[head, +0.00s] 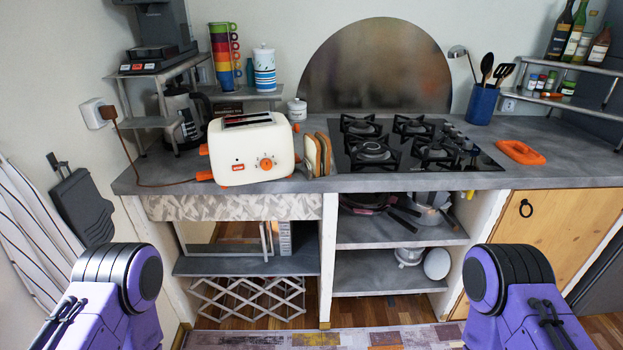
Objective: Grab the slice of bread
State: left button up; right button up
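Slices of bread (314,154) stand upright on the grey counter, just right of the cream and orange toaster (250,150) and left of the gas hob. They are close together, and I cannot tell the exact number. My two purple arms show at the lower left and lower right corners, well in front of the counter and far from the bread. Neither gripper is in view.
The gas hob (410,147) lies right of the bread. An orange item (520,152) lies on the counter at the right. The toaster's brown cord (135,160) runs to a wall socket. The counter edge (400,183) is in front; open shelves are below.

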aim_at(313, 150)
jog(key=u, duration=0.35)
jog(key=k, duration=0.25)
jog(key=z, duration=1.1)
jog(key=i, duration=0.95)
jog(key=u, duration=0.1)
